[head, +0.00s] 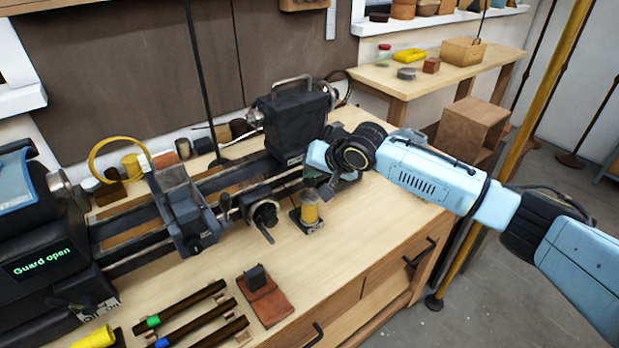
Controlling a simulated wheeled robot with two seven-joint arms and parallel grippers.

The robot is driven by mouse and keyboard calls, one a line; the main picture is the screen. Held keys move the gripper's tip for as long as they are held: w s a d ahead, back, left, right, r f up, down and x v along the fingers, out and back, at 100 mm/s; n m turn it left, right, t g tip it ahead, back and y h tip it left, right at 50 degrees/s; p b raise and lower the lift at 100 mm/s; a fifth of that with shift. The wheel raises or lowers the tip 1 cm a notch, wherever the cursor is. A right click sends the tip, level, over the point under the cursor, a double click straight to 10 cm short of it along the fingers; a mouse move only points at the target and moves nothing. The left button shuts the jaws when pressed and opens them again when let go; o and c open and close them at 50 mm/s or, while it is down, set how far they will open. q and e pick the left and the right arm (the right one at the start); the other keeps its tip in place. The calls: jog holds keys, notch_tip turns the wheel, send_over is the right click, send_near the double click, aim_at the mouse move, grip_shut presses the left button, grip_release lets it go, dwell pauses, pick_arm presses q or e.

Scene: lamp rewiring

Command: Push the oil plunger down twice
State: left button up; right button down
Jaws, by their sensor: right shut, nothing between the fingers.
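A small oiler with an amber body (309,207) stands upright on a dark square base on the bench, in front of the lathe. I take its plunger to be at the top, which is hidden behind or under my gripper. My right gripper (313,184) comes in from the right and is directly above the oiler, with its fingers shut and nothing between them. I cannot tell whether the fingertips touch the plunger. My left gripper is not in view.
The lathe (185,215) runs along the back of the bench (335,245), its screen reading "Guard open". A red-brown block (266,302) and several dark rods (180,306) lie at the front. Bare bench top is right of the oiler. A side table (440,78) stands behind.

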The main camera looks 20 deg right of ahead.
aim_at(313, 183)
jog(key=shift+s+f, duration=0.1)
jog(key=shift+f, duration=1.25)
dwell(1.2)
jog(key=shift+r+p, duration=1.8)
jog(key=shift+p, duration=0.45)
notch_tip(313, 183, up, 5)
jog(key=p, duration=0.5)
jog(key=shift+p, duration=0.35)
dwell(1.2)
